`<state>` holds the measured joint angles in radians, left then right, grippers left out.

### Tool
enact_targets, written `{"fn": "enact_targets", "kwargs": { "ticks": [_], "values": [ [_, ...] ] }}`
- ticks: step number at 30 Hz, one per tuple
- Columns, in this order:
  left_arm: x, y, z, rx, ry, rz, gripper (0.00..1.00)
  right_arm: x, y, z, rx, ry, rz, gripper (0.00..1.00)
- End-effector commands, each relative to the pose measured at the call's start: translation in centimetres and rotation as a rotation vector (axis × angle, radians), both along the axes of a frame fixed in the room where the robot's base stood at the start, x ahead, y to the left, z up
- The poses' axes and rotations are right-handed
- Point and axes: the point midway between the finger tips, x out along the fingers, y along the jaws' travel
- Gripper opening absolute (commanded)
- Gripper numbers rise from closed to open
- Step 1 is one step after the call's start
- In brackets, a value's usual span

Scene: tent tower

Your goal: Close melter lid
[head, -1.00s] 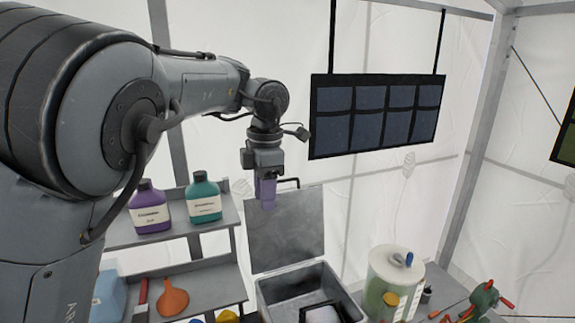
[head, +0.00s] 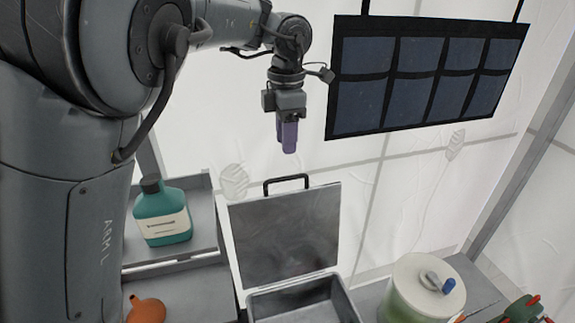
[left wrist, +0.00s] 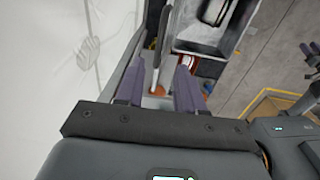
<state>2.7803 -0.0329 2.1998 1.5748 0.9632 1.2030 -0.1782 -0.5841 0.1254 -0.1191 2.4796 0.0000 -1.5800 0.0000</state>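The melter is an open grey metal box (head: 258,305) at the bottom of the head view, partly cut off by the frame edge. Its flat grey lid (head: 285,235) stands upright at the back, with a dark handle (head: 287,179) on its top edge. My left gripper (head: 289,150) points down with purple fingers and appears just above the handle, not visibly touching it. In the left wrist view the gripper's fingers (left wrist: 158,75) are apart with nothing held. The box (left wrist: 205,40) shows beyond them. My right gripper is out of view.
A translucent tank (head: 412,290) with a white top stands right of the melter. A teal bottle (head: 163,215) sits on the shelf at left, with an orange funnel (head: 146,309) below. A dark panel (head: 420,75) hangs behind, right of the gripper.

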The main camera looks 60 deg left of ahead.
Motion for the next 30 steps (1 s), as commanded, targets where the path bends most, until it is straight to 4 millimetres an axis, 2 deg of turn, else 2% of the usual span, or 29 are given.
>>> {"fn": "enact_targets", "kwargs": {
  "ticks": [6, 15, 21, 30],
  "values": [
    [-0.1, 0.1, -3.6, 0.001, 0.005, 0.002, 0.38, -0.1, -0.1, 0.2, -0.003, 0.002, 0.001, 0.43],
    [0.0, 0.1, -7.4, -0.001, 0.002, 0.001, 0.38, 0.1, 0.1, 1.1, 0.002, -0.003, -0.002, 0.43],
    [0.0, 0.2, -8.5, 0.001, 0.0, 0.001, 0.38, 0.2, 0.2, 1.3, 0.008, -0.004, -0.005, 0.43],
    [0.0, 0.2, -8.6, 0.001, -0.001, 0.0, 0.36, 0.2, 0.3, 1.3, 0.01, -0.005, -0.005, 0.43]
  ]
}}
